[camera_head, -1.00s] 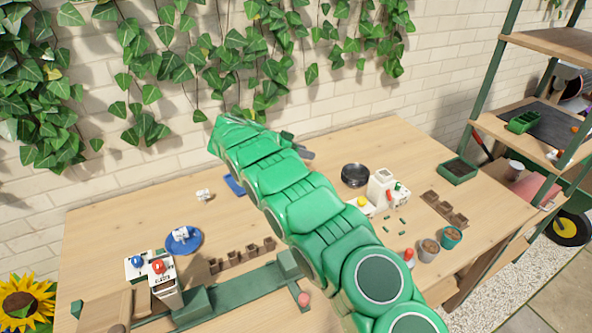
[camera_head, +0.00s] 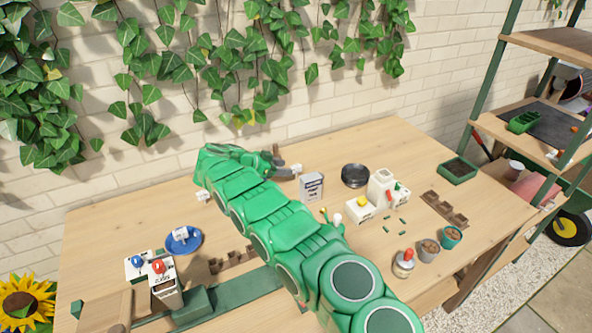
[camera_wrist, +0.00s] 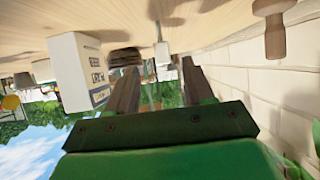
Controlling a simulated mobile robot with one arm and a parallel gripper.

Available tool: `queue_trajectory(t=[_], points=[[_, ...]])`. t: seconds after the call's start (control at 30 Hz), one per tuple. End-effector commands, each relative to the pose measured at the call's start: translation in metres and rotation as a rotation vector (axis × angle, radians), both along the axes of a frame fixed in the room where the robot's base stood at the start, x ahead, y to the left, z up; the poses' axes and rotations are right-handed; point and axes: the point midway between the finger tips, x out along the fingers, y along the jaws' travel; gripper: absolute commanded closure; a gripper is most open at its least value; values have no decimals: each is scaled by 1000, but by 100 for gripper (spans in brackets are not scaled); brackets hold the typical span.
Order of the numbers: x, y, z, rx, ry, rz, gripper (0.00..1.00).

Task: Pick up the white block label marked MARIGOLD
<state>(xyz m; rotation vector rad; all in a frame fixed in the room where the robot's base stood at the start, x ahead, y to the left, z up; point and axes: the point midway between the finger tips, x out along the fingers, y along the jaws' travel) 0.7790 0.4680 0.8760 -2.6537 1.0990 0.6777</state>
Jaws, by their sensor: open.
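A small white block label (camera_head: 296,168) stands on the table near the back, just past the fingertips of my gripper (camera_head: 284,167). Its marking is too small to read. In the wrist view, a white block (camera_wrist: 162,53) shows between the two open fingers of my gripper (camera_wrist: 158,75), a little ahead of them, and the gripper is empty. A second white block (camera_head: 202,195) is at the left, partly beside my arm. A third white block (camera_head: 181,233) sits on a blue saucer (camera_head: 195,247). I cannot tell which one reads MARIGOLD.
A printed white-grey box (camera_head: 312,186) stands right of my gripper and shows large in the wrist view (camera_wrist: 80,72). A black bowl (camera_head: 355,175) is farther right. The brick wall (camera_head: 330,125) rises close behind. A wooden peg-like thing (camera_wrist: 274,22) shows in the wrist view.

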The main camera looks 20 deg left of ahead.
Motion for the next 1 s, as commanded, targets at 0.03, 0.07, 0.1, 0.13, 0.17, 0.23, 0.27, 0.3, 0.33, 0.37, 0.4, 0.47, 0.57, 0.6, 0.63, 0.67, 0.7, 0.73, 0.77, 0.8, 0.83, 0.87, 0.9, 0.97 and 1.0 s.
queue_trajectory(t=[0.03, 0.07, 0.1, 0.13, 0.17, 0.23, 0.27, 0.3, 0.33, 0.37, 0.4, 0.47, 0.57, 0.6, 0.63, 0.67, 0.7, 0.73, 0.77, 0.8, 0.83, 0.87, 0.9, 0.97, 1.0], points=[[2, -2, -1, 0, 0, -1, 48], [4, -3, -2, 0, 0, -1, 48], [7, -6, -3, -1, 1, -2, 48], [9, -7, -3, -1, 1, -2, 48], [12, -9, -4, -2, 1, -1, 48], [20, -16, -7, -2, 1, -1, 48], [23, -18, -8, -1, 0, -2, 48], [27, -22, -11, -2, 0, 0, 48], [29, -23, -13, -1, 1, 0, 48], [31, -25, -14, 0, 0, 1, 48], [33, -27, -16, 0, 0, 1, 48], [35, -29, -17, -1, 1, 0, 48], [35, -30, -18, 0, 0, 0, 48], [35, -30, -17, 0, 0, 1, 48], [35, -30, -17, 0, 0, 0, 48], [35, -30, -18, 0, 0, 0, 48], [35, -30, -18, -1, 1, 0, 52], [35, -30, -17, -1, 1, 0, 57], [35, -30, -18, 0, 0, 0, 62], [35, -30, -17, -1, 1, 0, 68], [35, -30, -17, -1, 1, 0, 72], [35, -30, -18, 0, 0, 0, 77], [35, -30, -18, -1, 1, 0, 83], [35, -30, -18, -1, 1, 0, 92], [35, -30, -18, -1, 1, 0, 98]])
